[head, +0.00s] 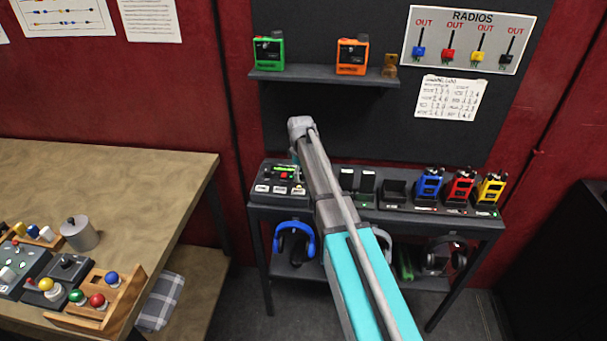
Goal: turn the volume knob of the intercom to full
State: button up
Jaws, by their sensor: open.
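A dark console (262,190) with a lit green display, red and green parts and white labelled keys stands at the left end of the narrow dark table. It looks like the intercom, but no label is readable. I cannot make out its volume knob; my arm passes close by its right side and may cover part of it. My arm rises from the bottom of the head view to a grey joint just above the console. My gripper does not show; the arm seems to hide it.
Blue (428,185), red (460,188) and yellow radios (491,189) stand on the narrow table's right. Blue headphones (294,241) hang below. A shelf (325,78) holds green and orange devices. A wooden table (120,185) at left carries control boxes and a grey pot (80,235).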

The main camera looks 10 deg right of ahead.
aim_at(301, 174)
notch_tip(301, 174, up, 14)
jog(key=n+p, duration=1.1)
jog(key=p, duration=0.2)
jog(key=shift+w+n+p, duration=0.15)
jog(key=shift+n+p, duration=0.2)
jog(key=shift+n, duration=0.05)
jog(key=shift+f, duration=0.25)
notch_tip(301, 174, down, 14)
jog(key=b, duration=1.3)
jog(key=shift+r+b, duration=0.2)
jog(key=shift+b, duration=0.2)
grip_shut()
